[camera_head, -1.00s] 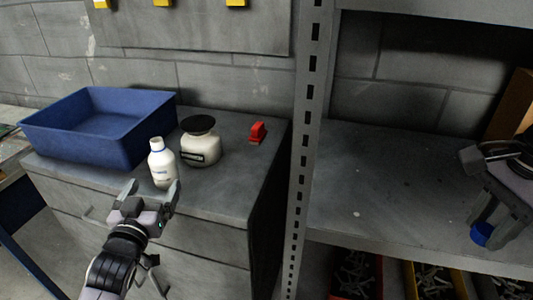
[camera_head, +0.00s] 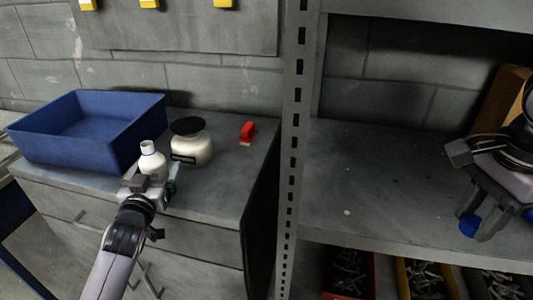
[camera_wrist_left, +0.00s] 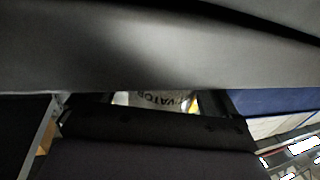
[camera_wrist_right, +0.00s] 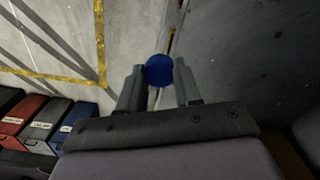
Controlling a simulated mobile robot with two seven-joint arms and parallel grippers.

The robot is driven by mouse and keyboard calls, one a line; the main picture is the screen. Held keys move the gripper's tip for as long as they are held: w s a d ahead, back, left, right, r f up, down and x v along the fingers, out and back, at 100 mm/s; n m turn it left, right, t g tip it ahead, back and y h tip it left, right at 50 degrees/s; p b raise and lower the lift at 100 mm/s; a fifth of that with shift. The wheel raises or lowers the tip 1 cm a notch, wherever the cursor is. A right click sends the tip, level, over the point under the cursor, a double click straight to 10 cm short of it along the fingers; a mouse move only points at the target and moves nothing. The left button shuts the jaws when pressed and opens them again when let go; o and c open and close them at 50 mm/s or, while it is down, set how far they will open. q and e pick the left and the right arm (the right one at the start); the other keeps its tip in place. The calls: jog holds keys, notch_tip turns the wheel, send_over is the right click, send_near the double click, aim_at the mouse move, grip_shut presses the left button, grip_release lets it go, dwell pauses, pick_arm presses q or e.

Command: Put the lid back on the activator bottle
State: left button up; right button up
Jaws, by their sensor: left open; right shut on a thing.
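The white activator bottle (camera_head: 152,161) stands upright without its lid on the grey cabinet top, just right of the blue bin. My left gripper (camera_head: 158,181) is open at the near side of the bottle, with its fingers reaching to either side. In the left wrist view part of the bottle's label (camera_wrist_left: 155,101) shows between the fingers; the rest is hidden. My right gripper (camera_head: 478,228) is shut on the blue lid (camera_head: 469,224) in front of the shelf at the far right. The lid also shows between the fingertips in the right wrist view (camera_wrist_right: 159,70).
A blue bin (camera_head: 88,130) stands left of the bottle. A white jar with a black lid (camera_head: 190,141) stands close on its right, and a red object (camera_head: 248,133) lies beyond. A perforated shelf post (camera_head: 291,165) rises between cabinet and shelf.

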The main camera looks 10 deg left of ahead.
pick_arm(q)
jog(key=shift+w+a, duration=0.15)
jog(key=shift+w, duration=0.65)
jog(key=c, duration=1.2)
jog(key=shift+c, duration=0.2)
jog(key=shift+r, duration=0.15)
